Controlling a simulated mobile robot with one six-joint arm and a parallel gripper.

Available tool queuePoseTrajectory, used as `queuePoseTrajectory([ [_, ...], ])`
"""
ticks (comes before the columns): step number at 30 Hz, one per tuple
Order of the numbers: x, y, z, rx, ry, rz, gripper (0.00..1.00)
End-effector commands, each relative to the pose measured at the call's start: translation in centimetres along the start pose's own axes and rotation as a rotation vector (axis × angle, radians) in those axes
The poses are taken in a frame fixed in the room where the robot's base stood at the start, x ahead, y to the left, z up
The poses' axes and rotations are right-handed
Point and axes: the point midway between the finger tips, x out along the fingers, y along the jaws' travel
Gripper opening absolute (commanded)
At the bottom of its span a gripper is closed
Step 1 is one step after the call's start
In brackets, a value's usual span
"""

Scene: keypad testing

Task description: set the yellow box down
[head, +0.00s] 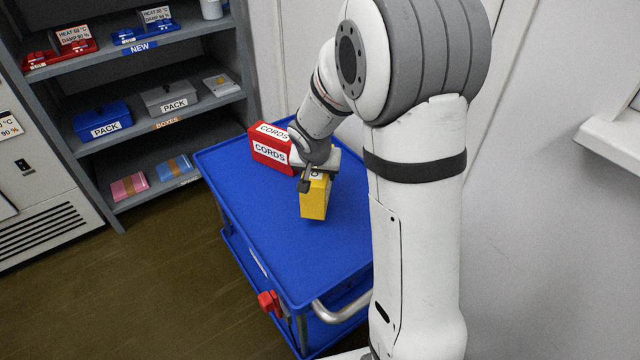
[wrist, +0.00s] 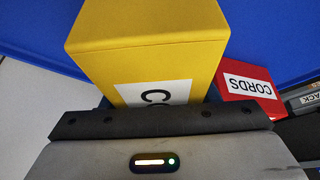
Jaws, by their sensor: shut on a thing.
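The yellow box (head: 314,200) is in my gripper (head: 309,179), over the blue top of the cart (head: 240,200). My gripper is shut on the box's upper part. In the wrist view the yellow box (wrist: 150,40) fills the upper middle, with part of a white label showing above the dark jaw edge of my gripper (wrist: 160,120). The head view does not clearly show whether the box's bottom touches the cart top or hangs just above it.
A red box (head: 270,150) labelled CORDS stands on the cart behind the gripper; it also shows in the wrist view (wrist: 248,88). The cart top in front of the yellow box is clear. A shelf unit (head: 160,90) with boxes stands at the back left.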

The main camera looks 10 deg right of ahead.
Motion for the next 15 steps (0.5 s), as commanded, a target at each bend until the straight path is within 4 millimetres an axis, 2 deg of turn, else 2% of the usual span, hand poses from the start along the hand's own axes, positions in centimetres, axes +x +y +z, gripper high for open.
queuePoseTrajectory([
  [6,2.9,0.0,1.4,-0.001,-0.002,0.000,0.25],
  [15,3.0,-0.1,1.4,-0.001,0.000,-0.002,0.25],
])
